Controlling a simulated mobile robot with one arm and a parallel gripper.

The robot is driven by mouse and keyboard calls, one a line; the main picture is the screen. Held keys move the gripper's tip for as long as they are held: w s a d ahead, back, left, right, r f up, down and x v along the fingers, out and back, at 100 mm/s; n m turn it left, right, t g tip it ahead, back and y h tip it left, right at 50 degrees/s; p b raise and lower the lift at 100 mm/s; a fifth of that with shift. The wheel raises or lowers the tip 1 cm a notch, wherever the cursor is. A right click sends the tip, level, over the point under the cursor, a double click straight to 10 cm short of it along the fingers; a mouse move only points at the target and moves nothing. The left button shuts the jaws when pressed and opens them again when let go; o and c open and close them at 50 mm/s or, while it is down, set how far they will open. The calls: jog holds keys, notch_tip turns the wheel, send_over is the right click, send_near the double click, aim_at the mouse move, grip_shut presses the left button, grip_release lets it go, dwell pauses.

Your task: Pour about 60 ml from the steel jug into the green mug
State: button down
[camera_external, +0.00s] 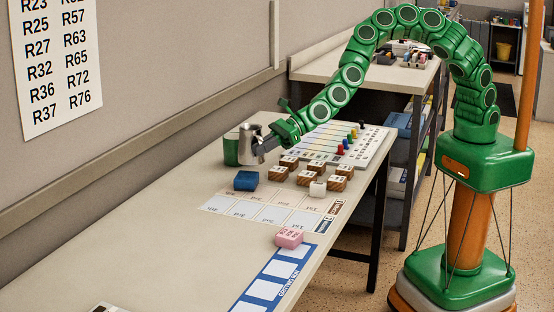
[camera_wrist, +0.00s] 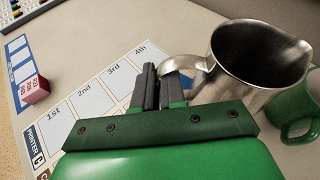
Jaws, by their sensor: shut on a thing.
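The steel jug (camera_external: 249,147) is in my gripper (camera_external: 270,142), at the far left end of the table. In the wrist view my gripper (camera_wrist: 160,88) is shut on the jug's handle, and the jug (camera_wrist: 262,62) looks roughly upright with its open mouth showing. I cannot see any liquid level inside it. In the wrist view the mug (camera_wrist: 296,108) is at the right edge, partly cut off and partly covered by the jug. I cannot tell whether the jug touches the table.
A blue block (camera_external: 246,181) lies in front of the jug. Several wooden blocks (camera_external: 308,178) and a white board with coloured pegs (camera_external: 340,148) are to the right. A pink block (camera_external: 289,238) sits near a blue strip (camera_external: 275,280).

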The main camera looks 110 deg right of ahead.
aim_at(255, 135)
jog(key=shift+w+d+f, duration=0.1)
jog(key=shift+d+f, duration=0.05)
jog(key=shift+d, duration=0.2)
jog(key=shift+d, duration=0.1)
jog(key=shift+d+r+m, duration=0.25)
jog(key=shift+m, duration=0.25)
jog(key=shift+d+r+m+y, duration=0.4)
jog(key=shift+d+m+y, duration=0.1)
jog(key=shift+d, duration=0.15)
jog(key=shift+d+r+m+y, duration=0.4)
jog(key=shift+d+m, duration=0.1)
jog(key=shift+d, duration=0.15)
jog(key=shift+d+m+y, duration=0.3)
jog(key=shift+d+m, duration=0.2)
jog(key=shift+d, duration=0.25)
jog(key=d+r+m+y, duration=0.1)
jog(key=d+r, duration=0.1)
jog(key=shift+d+r+m, duration=0.3)
jog(key=d+r+m, duration=0.1)
jog(key=d+r+m+t+y, duration=0.1)
jog(key=m, duration=0.1)
jog(key=shift+w+d+r+p, duration=0.15)
jog(key=shift+r+p, duration=0.15)
